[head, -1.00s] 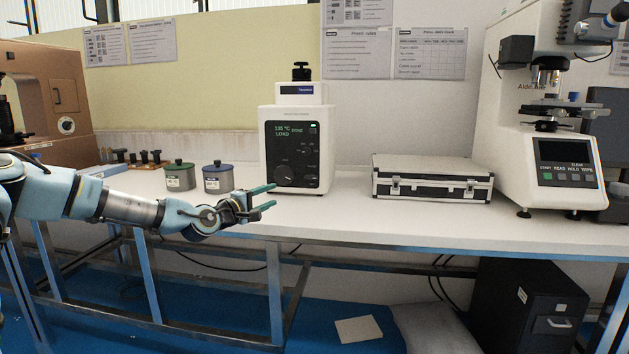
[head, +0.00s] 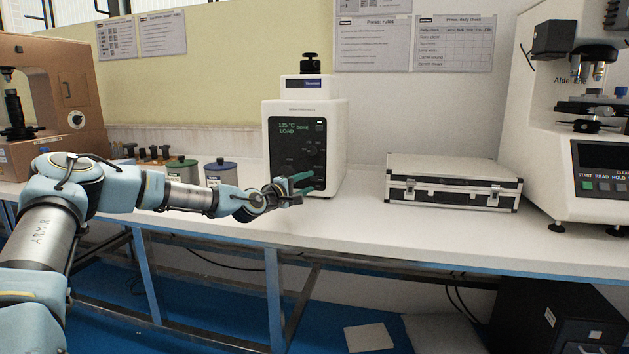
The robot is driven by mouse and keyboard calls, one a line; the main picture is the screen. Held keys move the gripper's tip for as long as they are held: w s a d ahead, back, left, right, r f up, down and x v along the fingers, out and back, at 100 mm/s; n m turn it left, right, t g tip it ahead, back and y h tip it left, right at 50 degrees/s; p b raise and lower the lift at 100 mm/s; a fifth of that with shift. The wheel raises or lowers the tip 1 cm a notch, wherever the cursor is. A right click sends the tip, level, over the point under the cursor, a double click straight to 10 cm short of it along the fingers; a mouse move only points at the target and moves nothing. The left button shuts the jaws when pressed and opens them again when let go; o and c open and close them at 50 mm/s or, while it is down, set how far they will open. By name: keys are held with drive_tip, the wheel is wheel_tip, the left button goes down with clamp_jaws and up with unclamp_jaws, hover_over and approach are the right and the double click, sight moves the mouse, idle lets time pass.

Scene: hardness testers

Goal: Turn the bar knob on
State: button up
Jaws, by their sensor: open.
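The white press (head: 335,150) stands on the bench with a dark front panel (head: 285,142). Its display reads about "135 °C" and "LOAD". A small dark knob (head: 312,150) shows at the right of the panel, too small to read its setting. I cannot tell from the labels which one is the bar knob. My gripper (head: 308,184) is open, its green fingers pointing right, in front of the panel's lower part. Nothing shows between the fingers, and contact with the panel cannot be told.
A green-lidded pot (head: 183,170) and a blue-lidded pot (head: 220,173) stand left of the press, partly behind my arm. A silver case (head: 452,180) lies to the right. A hardness tester (head: 545,150) stands at far right. The bench front (head: 350,225) is clear.

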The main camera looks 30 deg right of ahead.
sight(315, 180)
drive_tip(key=shift+x, duration=1.95)
drive_tip(key=shift+c, duration=0.3)
clamp_jaws()
